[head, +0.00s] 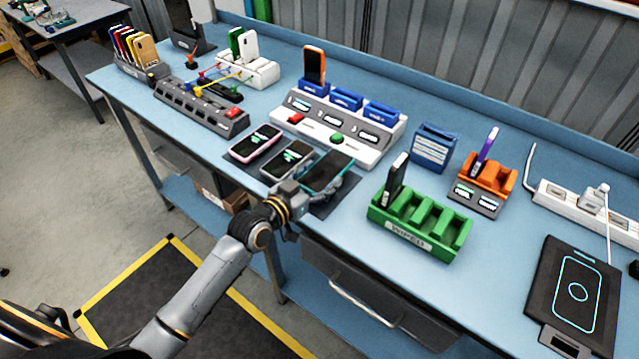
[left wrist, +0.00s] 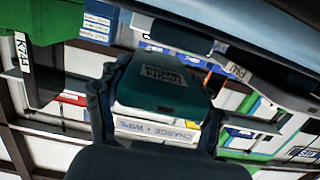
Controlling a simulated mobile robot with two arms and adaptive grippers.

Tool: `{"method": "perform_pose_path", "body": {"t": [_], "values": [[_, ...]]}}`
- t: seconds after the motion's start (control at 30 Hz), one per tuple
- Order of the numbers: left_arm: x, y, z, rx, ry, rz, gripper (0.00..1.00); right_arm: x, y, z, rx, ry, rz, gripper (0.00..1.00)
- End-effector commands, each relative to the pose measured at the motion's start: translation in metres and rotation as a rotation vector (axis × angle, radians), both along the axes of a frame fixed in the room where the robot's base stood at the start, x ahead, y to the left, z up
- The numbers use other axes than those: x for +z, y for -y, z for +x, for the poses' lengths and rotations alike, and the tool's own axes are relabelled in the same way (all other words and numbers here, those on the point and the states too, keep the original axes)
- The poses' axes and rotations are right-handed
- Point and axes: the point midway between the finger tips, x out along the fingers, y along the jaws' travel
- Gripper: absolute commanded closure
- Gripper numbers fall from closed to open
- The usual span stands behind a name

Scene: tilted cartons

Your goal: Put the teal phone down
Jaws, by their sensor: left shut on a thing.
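My left gripper (head: 318,190) is shut on the teal phone (head: 329,172) over the right end of the dark mat (head: 322,208). In the left wrist view the phone's teal back (left wrist: 165,85) lies between the two dark fingers, with a small label on it. The phone looks about flat in the head view; I cannot tell whether it touches the mat. Left of it on the mat lie a dark-screened phone (head: 287,159) and a pink-edged phone (head: 256,143). My right gripper is not in view.
A grey station (head: 345,148) with blue slots and an orange phone (head: 314,65) stands behind the mat. A green rack (head: 430,237) stands to the right with a dark phone (head: 397,172) in it. Further right are an orange holder (head: 490,178) and a black pad (head: 575,295).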

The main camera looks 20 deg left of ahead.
Motion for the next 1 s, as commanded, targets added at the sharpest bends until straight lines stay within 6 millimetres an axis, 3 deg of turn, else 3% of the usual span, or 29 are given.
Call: {"method": "perform_pose_path", "body": {"t": [0.07,0.2,0.63,0.67,0.73,1.0], "values": [[-0.014,-0.001,0.000,0.000,-0.005,0.002,0.71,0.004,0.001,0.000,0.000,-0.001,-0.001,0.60],[-0.023,0.000,0.000,0.000,-0.001,0.001,0.71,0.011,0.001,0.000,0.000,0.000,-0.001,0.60],[-0.031,0.000,0.000,0.000,0.001,0.001,0.71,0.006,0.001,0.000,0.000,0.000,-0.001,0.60],[-0.030,0.000,0.000,-0.001,-0.001,0.000,0.27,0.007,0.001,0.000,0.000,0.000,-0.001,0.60],[-0.030,0.000,0.000,-0.001,-0.001,0.001,0.12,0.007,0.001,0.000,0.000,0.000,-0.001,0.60],[-0.030,0.000,0.000,-0.001,-0.001,0.001,0.10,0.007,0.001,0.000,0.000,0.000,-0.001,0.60]]}}
